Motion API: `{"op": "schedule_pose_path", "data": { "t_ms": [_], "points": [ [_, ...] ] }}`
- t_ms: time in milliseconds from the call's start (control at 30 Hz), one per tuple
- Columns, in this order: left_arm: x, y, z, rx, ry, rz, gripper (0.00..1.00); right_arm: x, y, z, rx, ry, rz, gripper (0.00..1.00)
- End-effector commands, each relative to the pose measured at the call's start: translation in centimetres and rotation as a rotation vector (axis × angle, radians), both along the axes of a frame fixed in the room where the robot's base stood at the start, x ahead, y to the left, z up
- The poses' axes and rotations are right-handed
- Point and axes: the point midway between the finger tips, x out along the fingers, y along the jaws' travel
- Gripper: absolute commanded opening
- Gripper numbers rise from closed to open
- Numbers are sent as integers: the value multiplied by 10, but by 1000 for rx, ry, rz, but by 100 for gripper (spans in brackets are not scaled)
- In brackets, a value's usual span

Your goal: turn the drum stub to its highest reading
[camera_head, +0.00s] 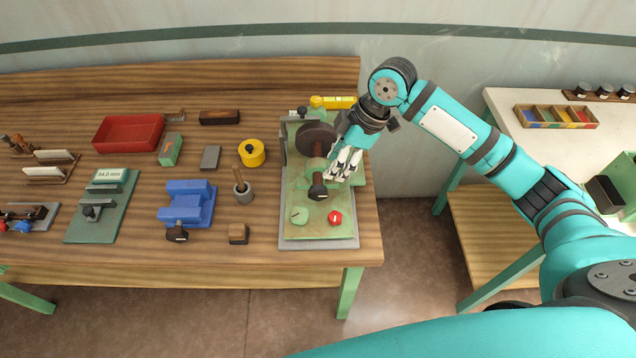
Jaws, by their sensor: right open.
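A green machine (291,236) stands on a grey plate at the right end of the wooden bench. It carries a dark round drum (312,137) with a short reddish-brown stub (318,149) at its middle, which seems to be the drum stub. No reading on it is legible. A dark knob (318,187), a green knob (299,215) and a red knob (335,217) sit nearer the front. My right gripper (340,172) is open, just right of the dark knob and below the drum. Whether its fingers touch anything is unclear. My left gripper is not in view.
A red tray (128,132) lies farther back. A white table (520,150) stands right.

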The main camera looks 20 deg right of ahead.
Motion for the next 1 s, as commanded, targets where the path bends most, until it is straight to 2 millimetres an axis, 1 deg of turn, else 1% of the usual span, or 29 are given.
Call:
{"op": "schedule_pose_path", "data": {
  "t_ms": [33, 200, 300, 400, 500, 700, 900, 967, 1000],
  "points": [
    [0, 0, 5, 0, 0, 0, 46, 0, 5, -9, 2, 4, 1, 40],
    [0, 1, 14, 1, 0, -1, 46, 3, 19, -43, 0, 4, 1, 40],
    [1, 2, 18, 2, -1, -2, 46, 6, 26, -61, 1, 3, -1, 40],
    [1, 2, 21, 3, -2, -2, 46, 8, 31, -75, 0, 2, -1, 40],
    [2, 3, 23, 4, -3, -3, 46, 10, 35, -85, 0, 0, -2, 40],
    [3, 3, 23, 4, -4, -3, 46, 11, 37, -94, -1, -2, -1, 40],
    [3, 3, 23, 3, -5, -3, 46, 11, 37, -94, -1, -2, -1, 40],
    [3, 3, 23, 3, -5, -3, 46, 11, 37, -94, -1, -2, -1, 34],
    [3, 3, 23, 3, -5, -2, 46, 11, 37, -94, -1, -2, -1, 29]
  ]
}}
